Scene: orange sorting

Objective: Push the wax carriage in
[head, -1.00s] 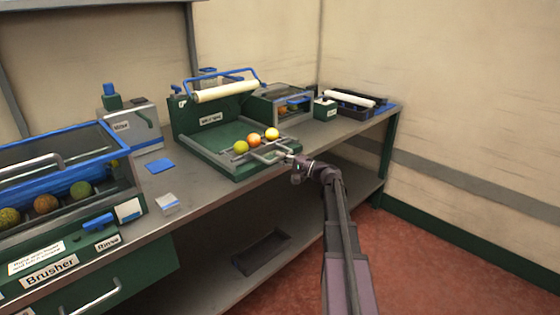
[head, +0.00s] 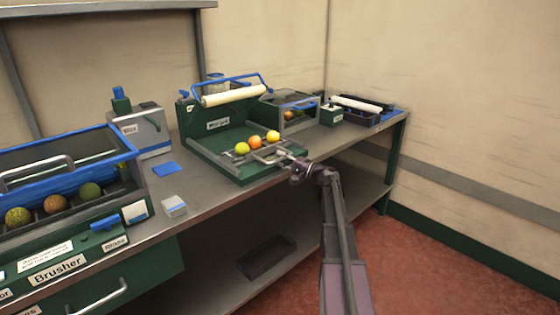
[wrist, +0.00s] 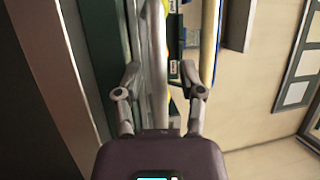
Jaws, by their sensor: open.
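The wax carriage (head: 268,158) is a pale metal frame with a handle bar at the front of the green waxer tray (head: 215,163). Three yellow to orange fruits (head: 255,142) sit in a slanting row on it. My gripper (head: 289,160) is at the carriage's front handle, at the bench's front edge. In the wrist view my gripper (wrist: 160,75) has its two fingers apart, with a pale bar (wrist: 157,50) running between them. I cannot tell whether a finger touches the bar.
The Brusher (head: 135,190) with several fruits stands at left. A white roller with a blue frame (head: 232,97) is above the waxer tray. A glass-topped box (head: 290,103) and a dark roller tray (head: 360,108) stand right. The lower shelf (head: 225,290) holds a dark tray (head: 266,258).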

